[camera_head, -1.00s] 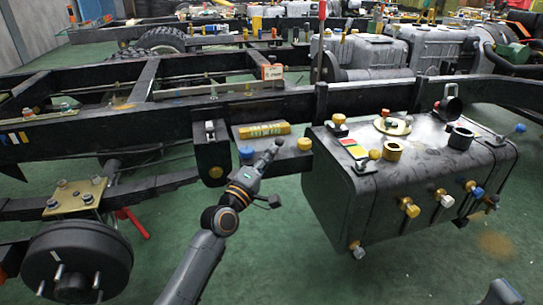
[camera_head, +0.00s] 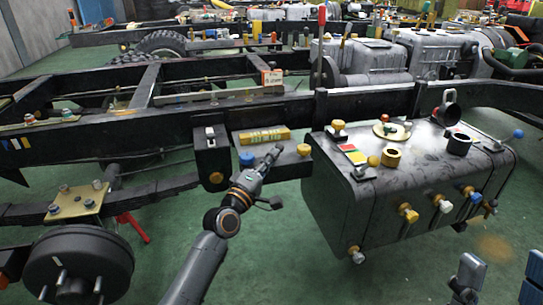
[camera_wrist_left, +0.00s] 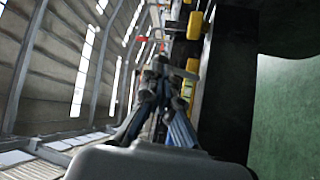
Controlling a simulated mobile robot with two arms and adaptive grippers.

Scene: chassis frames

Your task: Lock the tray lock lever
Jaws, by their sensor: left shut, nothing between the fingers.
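My left gripper (camera_head: 276,152) is shut and empty at the front of a small dark tray (camera_head: 287,164) on the chassis rail. A yellow box (camera_head: 262,135) lies on this tray, with a blue knob (camera_head: 247,159) at its left and a yellow knob (camera_head: 304,150) at its right. In the left wrist view the closed fingers (camera_wrist_left: 160,72) point toward yellow parts (camera_wrist_left: 194,25). I cannot tell which part is the lock lever, or whether the fingers touch anything. Grey parts, apparently my right gripper (camera_head: 500,281), show at the bottom right edge.
A dark tank (camera_head: 420,193) with several coloured knobs stands to the right. A black bracket with a light switch (camera_head: 210,133) is left of the tray. A wheel hub (camera_head: 78,262) is at the lower left. Green floor lies open below.

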